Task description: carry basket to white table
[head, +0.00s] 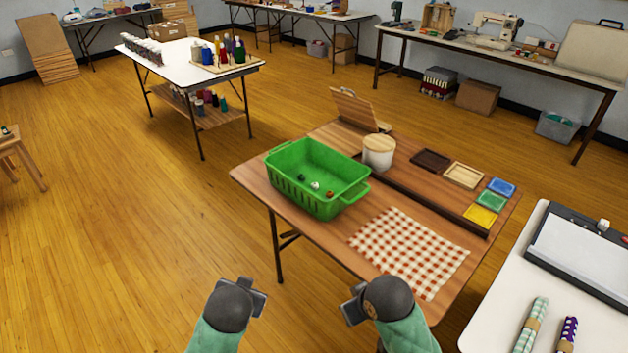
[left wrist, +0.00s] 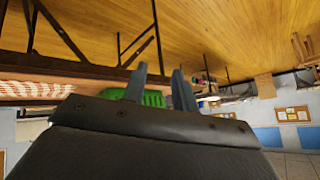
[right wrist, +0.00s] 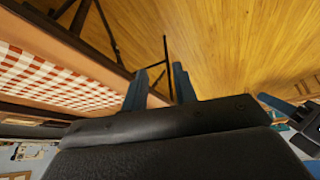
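A green plastic basket (head: 305,195) stands upright on the near brown wooden table (head: 330,250), at its left end. A few small balls (head: 315,186) lie inside it. A white-topped table (head: 165,62) stands farther back at the left, with bottles and spools on it. My left gripper (head: 252,290) and my right gripper (head: 352,300) are in front of the brown table, apart from the basket. In the left wrist view the left fingers (left wrist: 160,85) are spread and empty, with the basket (left wrist: 153,99) beyond. In the right wrist view the right fingers (right wrist: 160,88) are spread and empty.
A checked cloth (head: 410,252), a lidded white pot (head: 379,152) and small trays (head: 463,176) share the brown table. A pale table (head: 500,300) with rolled fabrics stands at the right. A wooden stool (head: 20,160) is at the far left. Open floor (head: 110,220) lies at the left.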

